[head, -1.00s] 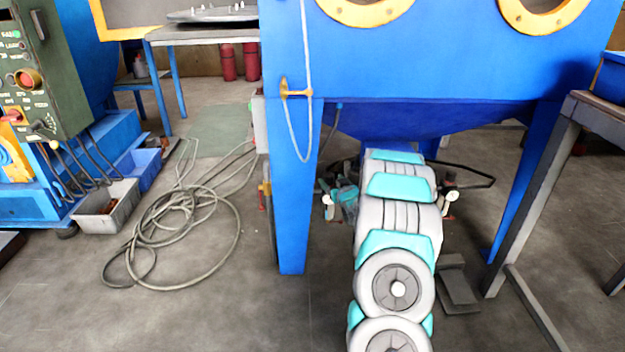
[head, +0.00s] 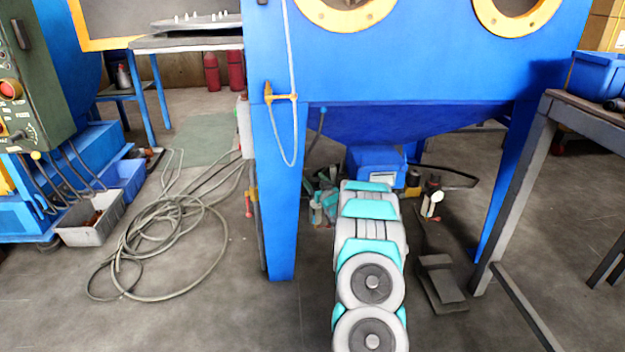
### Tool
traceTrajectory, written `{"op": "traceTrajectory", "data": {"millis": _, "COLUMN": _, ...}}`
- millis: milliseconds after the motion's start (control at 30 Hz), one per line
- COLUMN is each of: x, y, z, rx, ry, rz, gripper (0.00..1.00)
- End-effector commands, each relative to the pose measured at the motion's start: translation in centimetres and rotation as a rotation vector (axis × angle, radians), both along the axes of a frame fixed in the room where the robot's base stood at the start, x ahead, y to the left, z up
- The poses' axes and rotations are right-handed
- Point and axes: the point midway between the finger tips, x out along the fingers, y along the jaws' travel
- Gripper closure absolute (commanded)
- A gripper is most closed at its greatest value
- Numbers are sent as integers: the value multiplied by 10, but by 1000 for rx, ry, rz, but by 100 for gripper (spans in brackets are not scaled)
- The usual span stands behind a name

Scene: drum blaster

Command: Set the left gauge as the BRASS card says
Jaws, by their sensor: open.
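My white and teal arm (head: 368,230) reaches forward under the blue cabinet. Its far end passes low under the hopper, and my gripper's fingers cannot be made out. Small teal and grey parts (head: 325,200) show left of the arm, too small and crowded to tell apart. A small pale round face (head: 432,204), possibly a gauge, stands right of the arm beside dark fittings. The left gauge cannot be picked out with certainty. No BRASS card can be read in this view.
The blue cabinet (head: 420,60) stands over my arm, its legs on both sides. A blue box (head: 376,164) with a pale label sits beyond the arm. A dark pedal (head: 441,282) is at right, near a metal table (head: 582,120). A coiled hose (head: 150,296) lies left.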

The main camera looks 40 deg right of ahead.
Motion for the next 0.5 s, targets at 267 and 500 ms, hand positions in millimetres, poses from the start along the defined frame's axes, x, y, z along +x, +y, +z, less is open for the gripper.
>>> {"op": "traceTrajectory", "data": {"millis": 267, "x": 11, "y": -2, "z": 2, "rx": -1, "ry": -3, "rz": 1, "gripper": 26}}
{"op": "traceTrajectory", "data": {"millis": 500, "x": 11, "y": -2, "z": 2, "rx": 0, "ry": -2, "rz": 0, "gripper": 28}}
